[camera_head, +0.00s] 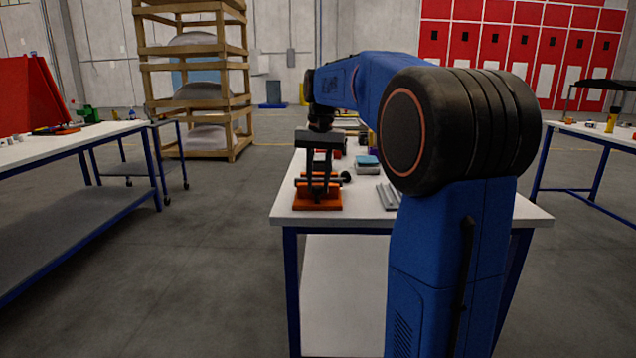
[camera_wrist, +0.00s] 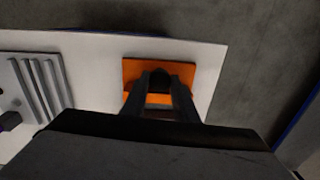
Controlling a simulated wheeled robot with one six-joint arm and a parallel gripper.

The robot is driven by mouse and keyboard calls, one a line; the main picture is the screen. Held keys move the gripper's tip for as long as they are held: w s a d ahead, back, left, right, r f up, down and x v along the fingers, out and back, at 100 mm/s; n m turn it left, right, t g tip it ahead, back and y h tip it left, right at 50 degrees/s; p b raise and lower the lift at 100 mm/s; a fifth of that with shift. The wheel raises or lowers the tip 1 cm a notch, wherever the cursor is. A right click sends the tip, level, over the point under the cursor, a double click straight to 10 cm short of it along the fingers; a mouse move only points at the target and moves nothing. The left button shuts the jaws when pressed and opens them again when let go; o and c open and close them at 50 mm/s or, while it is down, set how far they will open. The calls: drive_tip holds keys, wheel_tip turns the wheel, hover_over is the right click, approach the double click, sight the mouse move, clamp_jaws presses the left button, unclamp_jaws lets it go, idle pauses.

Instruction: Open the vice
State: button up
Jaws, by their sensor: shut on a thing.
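The vice (camera_head: 317,203) has an orange base and stands near the left front corner of the white worktable. A bar with a dark round end sticks out to its right. My gripper (camera_head: 318,182) reaches down onto it from above, fingers pointing down. In the wrist view the orange vice (camera_wrist: 134,70) lies below my gripper (camera_wrist: 161,88), and the two dark fingers close in around a dark part over it. The gripper is shut on the vice; exactly which part it grips is mostly hidden by the fingers.
The white table (camera_head: 290,208) also carries grey ribbed metal parts (camera_head: 388,196) and a small blue-topped device (camera_head: 367,162) right of the vice. Another bench (camera_head: 60,150) stands at left, a wooden rack (camera_head: 200,144) behind. Floor is clear between the benches.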

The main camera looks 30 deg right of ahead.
sight(321, 186)
drive_tip(key=shift+n, duration=1.1)
drive_tip(key=o, duration=0.8)
drive_tip(key=shift+r, duration=0.1)
drive_tip(key=r, duration=1.7)
drive_tip(key=shift+s+d+r, duration=0.1)
drive_tip(key=shift+s+d, duration=0.05)
drive_tip(key=shift+d, duration=0.2)
